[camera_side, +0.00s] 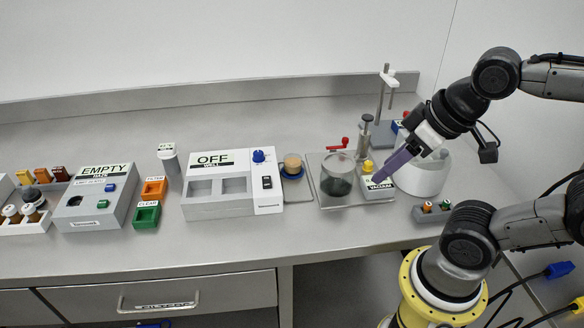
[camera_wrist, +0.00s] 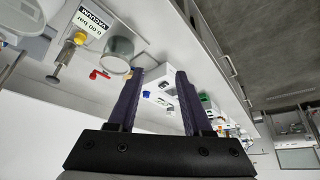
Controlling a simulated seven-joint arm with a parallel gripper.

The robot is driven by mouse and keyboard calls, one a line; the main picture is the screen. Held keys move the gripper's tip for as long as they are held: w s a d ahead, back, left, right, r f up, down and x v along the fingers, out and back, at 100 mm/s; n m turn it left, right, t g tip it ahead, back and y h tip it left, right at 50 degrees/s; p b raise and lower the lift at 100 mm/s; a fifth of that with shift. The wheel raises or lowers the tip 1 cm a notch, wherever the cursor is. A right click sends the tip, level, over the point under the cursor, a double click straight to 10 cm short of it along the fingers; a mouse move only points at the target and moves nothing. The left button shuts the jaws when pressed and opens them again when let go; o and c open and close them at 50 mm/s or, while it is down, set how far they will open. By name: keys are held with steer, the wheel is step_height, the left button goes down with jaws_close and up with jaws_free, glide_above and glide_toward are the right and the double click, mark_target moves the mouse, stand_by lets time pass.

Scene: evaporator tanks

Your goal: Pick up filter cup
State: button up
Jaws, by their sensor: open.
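No object in view carries the name filter cup, so I cannot tell for sure which one it is. A small round cup with a tan top (camera_side: 292,164) stands on a blue base right of the box marked OFF. A grey cup with a labelled white lid (camera_side: 168,156) stands farther left at the back.
A clear vessel with dark contents (camera_side: 337,176) stands on a tray beside my fingers, with a red-handled valve (camera_side: 340,143) behind. The OFF box (camera_side: 228,185), EMPTY box (camera_side: 92,200) and green CLEAR bin (camera_side: 146,215) are left. The counter front is clear.

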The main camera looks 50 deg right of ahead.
steer(key=o, duration=0.3)
steer(key=shift+o, duration=0.2)
steer(key=w+r+n, duration=0.7)
steer(key=n, duration=0.6)
steer(key=n+g, duration=0.6)
steer(key=n, duration=0.3)
glide_above(293, 160)
steer(key=a, duration=0.1)
steer(key=f, duration=1.3)
steer(key=s+f, duration=0.1)
steer(key=f, duration=0.6)
steer(key=shift+a+f, duration=0.1)
steer(key=shift+f, duration=3)
